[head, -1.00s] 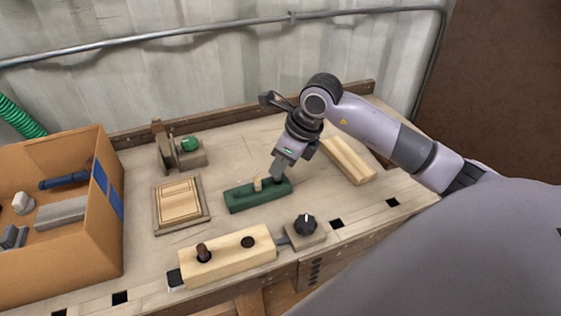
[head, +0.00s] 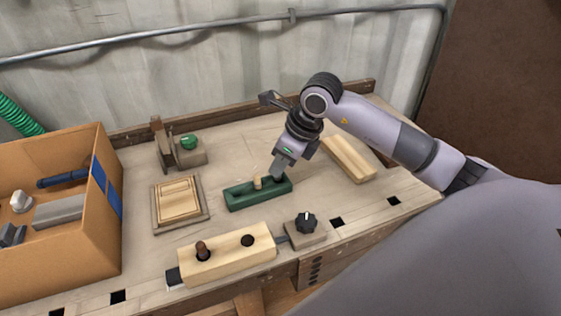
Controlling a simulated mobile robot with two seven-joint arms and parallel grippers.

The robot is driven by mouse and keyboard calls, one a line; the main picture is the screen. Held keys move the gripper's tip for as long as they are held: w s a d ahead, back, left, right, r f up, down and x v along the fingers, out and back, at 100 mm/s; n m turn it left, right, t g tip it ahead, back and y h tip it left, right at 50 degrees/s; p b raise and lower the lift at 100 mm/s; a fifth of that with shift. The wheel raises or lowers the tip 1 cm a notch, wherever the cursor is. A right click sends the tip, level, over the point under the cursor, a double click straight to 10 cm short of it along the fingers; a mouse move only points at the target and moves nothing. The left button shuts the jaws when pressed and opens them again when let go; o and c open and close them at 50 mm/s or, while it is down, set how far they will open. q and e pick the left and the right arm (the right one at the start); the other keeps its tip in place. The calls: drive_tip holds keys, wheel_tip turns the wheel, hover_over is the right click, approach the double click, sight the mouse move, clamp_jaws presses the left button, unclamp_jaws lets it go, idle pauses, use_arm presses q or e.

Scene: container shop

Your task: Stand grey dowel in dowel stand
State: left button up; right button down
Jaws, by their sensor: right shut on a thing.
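My right gripper (head: 277,170) points down at the right end of the green block (head: 243,197). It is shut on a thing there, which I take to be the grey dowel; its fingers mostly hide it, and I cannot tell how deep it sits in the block. A short tan dowel (head: 257,183) stands upright in the middle of the green block. A pale wooden block (head: 222,258) in front has a brown dowel (head: 202,251) upright in one hole and an open dark hole (head: 247,241). I cannot tell for sure which block is the dowel stand. My left gripper is out of view.
A cardboard box (head: 75,262) with grey and blue pieces stands at the left. A framed wooden panel (head: 180,204), a wooden fixture with a green knob (head: 189,142), a pale board (head: 349,160) and a black knob (head: 306,222) surround the green block. The bench between them is clear.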

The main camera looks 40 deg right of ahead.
drive_tip(key=shift+f+b, duration=0.75)
drive_tip(key=shift+f, duration=0.05)
idle(0.9)
drive_tip(key=c, duration=1)
unclamp_jaws()
drive_tip(key=shift+r, duration=0.15)
drive_tip(key=shift+r+p, duration=2.45)
drive_tip(key=shift+r, duration=0.95)
